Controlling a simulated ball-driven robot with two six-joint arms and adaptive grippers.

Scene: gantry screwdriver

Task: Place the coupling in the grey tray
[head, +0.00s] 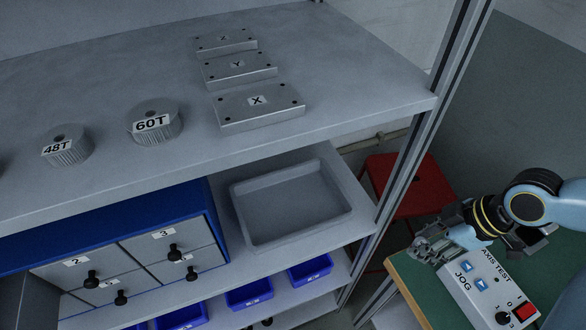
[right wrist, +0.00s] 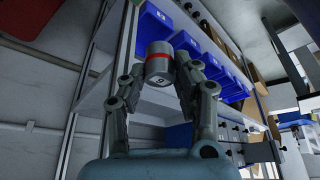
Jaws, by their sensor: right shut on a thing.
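The grey tray (head: 290,208) is empty and lies on the middle shelf, right of the blue drawer cabinet, in the head view. My right gripper (head: 432,248) is right of the shelf unit and low, beside the control box. In the right wrist view my right gripper (right wrist: 159,76) is shut on the coupling (right wrist: 158,62), a short grey cylinder with a red band, held between the fingertips. In the head view the coupling is hard to make out at the fingers. The gripper is well apart from the tray. My left gripper is not in view.
An upright post (head: 409,165) of the shelf stands between my right gripper and the tray. A control box (head: 487,292) sits on the green bench under my right arm. A red stool (head: 405,180) stands behind.

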